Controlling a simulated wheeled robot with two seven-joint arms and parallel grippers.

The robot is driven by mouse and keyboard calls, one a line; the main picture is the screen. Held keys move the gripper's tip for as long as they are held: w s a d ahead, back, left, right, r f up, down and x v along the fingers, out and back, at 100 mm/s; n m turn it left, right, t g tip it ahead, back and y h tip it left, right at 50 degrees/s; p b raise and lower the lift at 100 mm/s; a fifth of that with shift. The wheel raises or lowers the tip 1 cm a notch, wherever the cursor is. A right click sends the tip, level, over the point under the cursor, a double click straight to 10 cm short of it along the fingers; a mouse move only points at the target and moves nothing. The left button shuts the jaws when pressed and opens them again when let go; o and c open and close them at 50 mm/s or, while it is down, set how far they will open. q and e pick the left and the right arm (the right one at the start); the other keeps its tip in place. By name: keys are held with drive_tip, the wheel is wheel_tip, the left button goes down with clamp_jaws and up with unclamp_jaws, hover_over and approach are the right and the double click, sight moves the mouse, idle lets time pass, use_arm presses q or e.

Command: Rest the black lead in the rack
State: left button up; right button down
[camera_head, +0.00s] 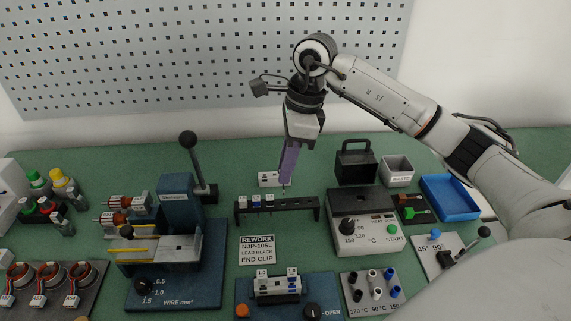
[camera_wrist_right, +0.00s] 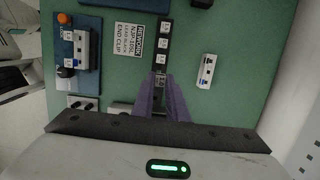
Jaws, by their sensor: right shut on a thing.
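The black rack (camera_head: 303,204) stands in the middle of the bench, with several small white labelled pieces (camera_head: 256,199) at its left part. My right gripper (camera_head: 286,184) points down just behind and above the rack, right of those pieces. Its purple fingers are shut on a small dark-and-pale piece, probably the black lead, mostly hidden between them. In the right wrist view the fingertips (camera_wrist_right: 160,82) are in line with the rack (camera_wrist_right: 163,27), close to its labelled pieces. I cannot tell whether the held piece touches the rack. My left gripper is not in view.
A white block (camera_head: 268,179) lies behind the rack. The heater box (camera_head: 360,208) is at right, the blue press (camera_head: 176,230) at left. A rework card (camera_head: 257,250) and a blue clip fixture (camera_head: 275,290) lie in front. A blue tray (camera_head: 450,197) is far right.

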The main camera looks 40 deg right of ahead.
sight(286, 203)
drive_tip(key=shift+b+x, duration=0.7)
drive_tip(key=shift+x, duration=0.25)
drive_tip(key=shift+s+d, duration=0.1)
drive_tip(key=shift+f, duration=0.15)
drive_tip(key=shift+f+b, duration=0.55)
drive_tip(key=shift+f, duration=0.05)
idle(0.4)
drive_tip(key=shift+b+x, duration=0.75)
drive_tip(key=shift+x, duration=0.25)
drive_tip(key=shift+s+d+f, duration=0.1)
drive_tip(key=shift+d+f, duration=0.1)
drive_tip(key=shift+b+x, duration=0.75)
drive_tip(key=shift+x, duration=0.05)
drive_tip(key=shift+s+d, duration=0.15)
